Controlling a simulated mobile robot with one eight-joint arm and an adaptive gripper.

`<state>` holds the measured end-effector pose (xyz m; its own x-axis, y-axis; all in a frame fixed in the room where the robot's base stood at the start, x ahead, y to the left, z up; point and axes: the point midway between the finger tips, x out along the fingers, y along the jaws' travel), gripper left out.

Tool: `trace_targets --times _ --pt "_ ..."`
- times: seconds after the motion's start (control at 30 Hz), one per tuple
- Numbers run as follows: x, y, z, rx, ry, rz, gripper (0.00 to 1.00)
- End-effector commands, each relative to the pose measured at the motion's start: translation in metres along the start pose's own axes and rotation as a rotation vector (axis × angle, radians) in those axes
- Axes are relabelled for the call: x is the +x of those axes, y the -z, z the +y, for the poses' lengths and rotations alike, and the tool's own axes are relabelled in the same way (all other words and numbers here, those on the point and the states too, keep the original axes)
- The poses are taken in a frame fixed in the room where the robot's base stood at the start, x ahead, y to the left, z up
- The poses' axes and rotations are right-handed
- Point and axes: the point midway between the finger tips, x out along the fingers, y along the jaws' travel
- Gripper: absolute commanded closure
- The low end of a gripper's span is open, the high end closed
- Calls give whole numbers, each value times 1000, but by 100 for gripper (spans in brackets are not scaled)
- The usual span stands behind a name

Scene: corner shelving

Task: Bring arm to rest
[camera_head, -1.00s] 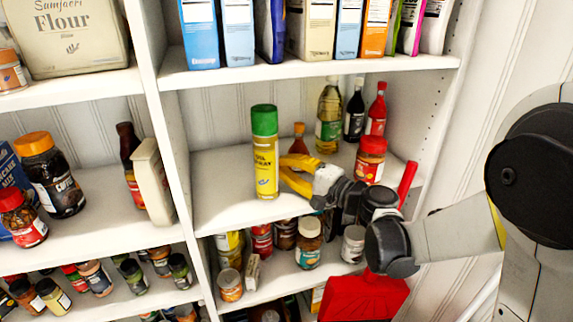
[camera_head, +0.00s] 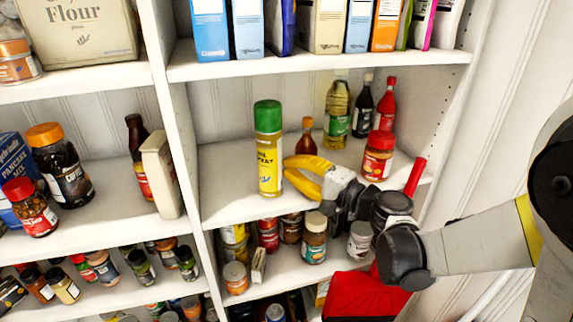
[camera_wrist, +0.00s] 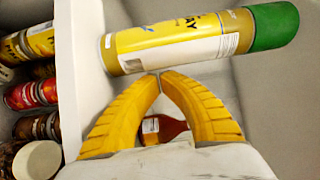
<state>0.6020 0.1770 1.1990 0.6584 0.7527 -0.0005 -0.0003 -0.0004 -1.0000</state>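My gripper (camera_head: 287,168) has yellow fingers and reaches in over the middle shelf from the right. In the wrist view, the fingertips (camera_wrist: 160,76) meet, with nothing held between them. A yellow spray can with a green cap (camera_head: 268,155) stands upright on the shelf just left of the fingertips. It lies across the top of the wrist view (camera_wrist: 180,42), very close to the tips; I cannot tell whether they touch. My arm extends to the right, bent at a dark joint.
A small orange-brown bottle (camera_head: 307,138) stands behind my gripper; a red-lidded jar (camera_head: 377,158) is close to its right. Several bottles stand at the back right. Jars crowd the shelf below, near a red object (camera_head: 360,296). The upper shelf (camera_head: 300,68) holds boxes.

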Motion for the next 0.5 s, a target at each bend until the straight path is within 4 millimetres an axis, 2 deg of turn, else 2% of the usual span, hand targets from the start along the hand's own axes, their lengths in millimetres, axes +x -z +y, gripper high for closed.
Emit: trace_targets --times 0.3,0.5 --pt "-70 2 0 0 0 5 100" --pt "-100 1 0 1 0 3 100"
